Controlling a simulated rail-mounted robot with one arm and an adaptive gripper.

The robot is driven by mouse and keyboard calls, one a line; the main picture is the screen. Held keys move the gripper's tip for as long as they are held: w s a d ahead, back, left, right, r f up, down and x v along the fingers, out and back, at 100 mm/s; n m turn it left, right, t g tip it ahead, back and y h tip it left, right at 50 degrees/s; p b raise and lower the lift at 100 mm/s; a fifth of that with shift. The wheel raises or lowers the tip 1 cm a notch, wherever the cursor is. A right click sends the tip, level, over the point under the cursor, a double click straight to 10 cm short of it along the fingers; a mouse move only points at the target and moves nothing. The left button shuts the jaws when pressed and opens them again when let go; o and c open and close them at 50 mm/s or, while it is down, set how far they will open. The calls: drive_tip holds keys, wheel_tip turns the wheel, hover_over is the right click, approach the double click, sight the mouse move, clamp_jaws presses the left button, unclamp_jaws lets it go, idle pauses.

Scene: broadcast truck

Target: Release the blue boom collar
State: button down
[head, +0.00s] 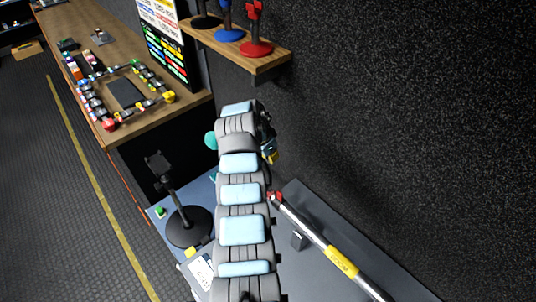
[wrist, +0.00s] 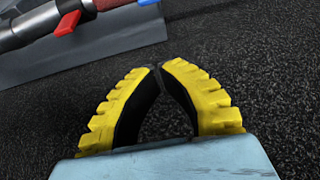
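The boom pole (head: 312,234) lies along a grey ledge beside the dark wall in the head view, with a red part at its upper end and a yellow label. In the wrist view the pole (wrist: 20,33) crosses the upper left, with a red lever (wrist: 67,23) sticking out. A small blue piece (wrist: 147,2), possibly the blue collar, is cut off by the top edge. My gripper (wrist: 160,67) has yellow-backed black fingers whose tips meet with nothing visible between them. It is apart from the pole. In the head view my arm mostly hides the gripper (head: 270,156).
A wooden shelf (head: 270,62) above carries black, blue (head: 229,35) and red (head: 256,49) stands. A black round-based stand (head: 188,227) is left of my arm. A wooden bench (head: 150,108) with equipment stands at upper left. Floor is clear at left.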

drive_tip(key=b+x, duration=0.3)
drive_tip(key=x, duration=0.3)
drive_tip(key=shift+f, duration=0.45)
idle(0.4)
drive_tip(key=shift+a, duration=0.15)
drive_tip(key=shift+s+a+p, duration=1.1)
drive_tip(key=shift+a+p, duration=0.1)
drive_tip(key=shift+p, duration=0.2)
drive_tip(key=shift+f, duration=0.1)
